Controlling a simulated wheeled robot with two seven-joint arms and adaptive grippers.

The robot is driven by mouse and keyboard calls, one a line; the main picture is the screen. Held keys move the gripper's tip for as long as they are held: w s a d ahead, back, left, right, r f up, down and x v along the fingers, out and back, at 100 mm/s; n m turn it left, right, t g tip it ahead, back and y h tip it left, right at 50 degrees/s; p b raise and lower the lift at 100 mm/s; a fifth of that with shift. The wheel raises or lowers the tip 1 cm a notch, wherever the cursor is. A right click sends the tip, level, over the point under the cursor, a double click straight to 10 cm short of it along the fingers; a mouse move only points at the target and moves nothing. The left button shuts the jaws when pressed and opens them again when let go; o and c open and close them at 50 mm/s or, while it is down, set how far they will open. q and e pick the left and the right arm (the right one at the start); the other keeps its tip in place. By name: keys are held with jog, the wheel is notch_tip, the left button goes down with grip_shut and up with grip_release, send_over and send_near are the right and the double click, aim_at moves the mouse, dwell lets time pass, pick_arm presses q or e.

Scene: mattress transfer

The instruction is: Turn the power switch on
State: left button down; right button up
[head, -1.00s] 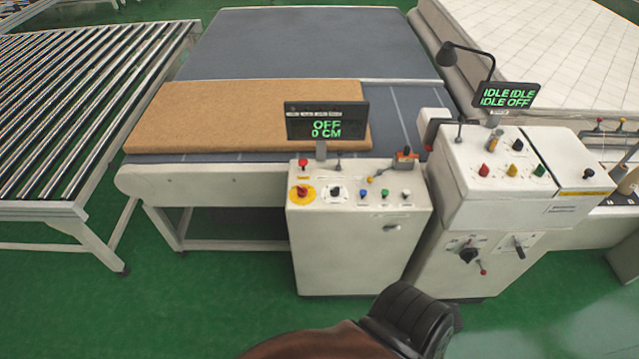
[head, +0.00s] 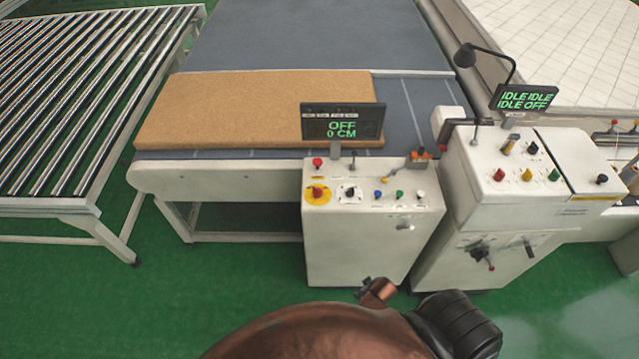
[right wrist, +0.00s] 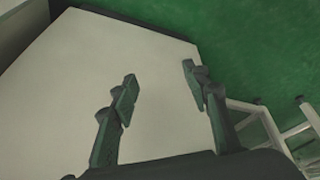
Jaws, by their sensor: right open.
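The white control box (head: 372,240) stands at the front edge of the belt table in the head view. Its top has a black rotary knob (head: 350,191) on a white plate, beside a red button with a yellow ring (head: 318,193). I cannot tell for sure which control is the power switch. The display (head: 342,123) above the box reads "OFF 0 CM". In the right wrist view my right gripper (right wrist: 160,88) is open and empty, its fingers in front of a pale panel (right wrist: 80,70). It touches no control there. My left gripper is not in view.
A second white cabinet (head: 500,190) with coloured knobs, rotary handles and an "IDLE" display (head: 524,98) stands at the right. A tan mattress slab (head: 240,107) lies on the belt table. A roller conveyor (head: 70,120) is at the left. Green floor (head: 120,310) in front is clear.

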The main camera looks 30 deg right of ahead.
jog(key=w+r+t+p, duration=0.1)
jog(key=w+r, duration=0.3)
jog(key=r, duration=0.3)
jog(key=w+r+p, duration=0.1)
jog(key=w+r, duration=0.3)
jog(key=r, duration=0.4)
notch_tip(320, 180, up, 28)
jog(key=n+t+y+p, duration=0.2)
jog(key=t+y+p, duration=0.1)
jog(key=t+p, duration=0.1)
send_over(318, 189)
jog(key=s+d, duration=0.1)
jog(key=s, duration=0.4)
jog(key=shift+r, duration=0.15)
jog(key=shift+w+f, duration=0.2)
jog(key=shift+w, duration=0.05)
jog(key=x, duration=0.6)
jog(key=shift+s+p, duration=0.1)
jog(key=shift+p, duration=0.2)
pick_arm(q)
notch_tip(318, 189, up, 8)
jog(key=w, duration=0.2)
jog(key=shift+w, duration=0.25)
pick_arm(e)
jog(key=shift+w+f, duration=0.25)
jog(key=shift+f, duration=0.1)
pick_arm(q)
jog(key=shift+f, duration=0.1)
